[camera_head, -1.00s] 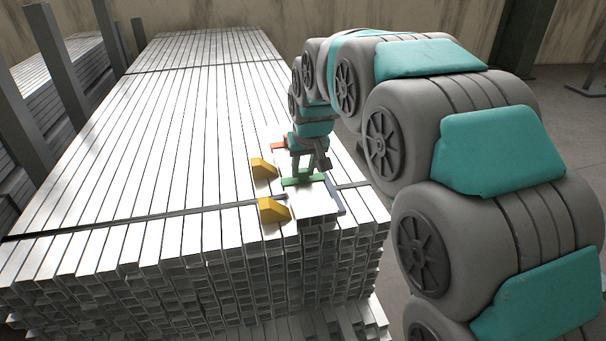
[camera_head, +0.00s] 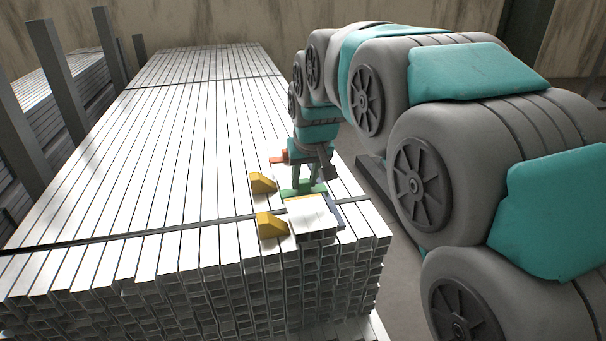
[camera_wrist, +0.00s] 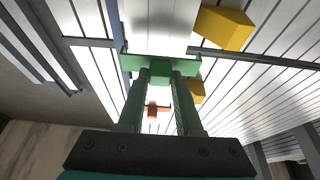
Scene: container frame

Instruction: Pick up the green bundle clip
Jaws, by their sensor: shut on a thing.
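The green bundle clip (camera_head: 303,190) is a flat green bar with a raised middle block. It is at the far edge of a short white block (camera_head: 312,217) on top of the metal bars. My gripper (camera_head: 306,183) points down over it. In the wrist view, both fingers of my gripper (camera_wrist: 160,74) meet the middle of the green clip (camera_wrist: 160,62), one on each side, and are shut on it. I cannot tell whether the clip is clear of the surface beneath.
Two yellow wedges (camera_head: 262,183) (camera_head: 270,225) sit left of the clip. A red-orange piece (camera_head: 278,159) lies behind it, and a blue-grey strip (camera_head: 338,213) lies to its right. Dark upright posts (camera_head: 55,75) stand left of the metal bar stack (camera_head: 170,150).

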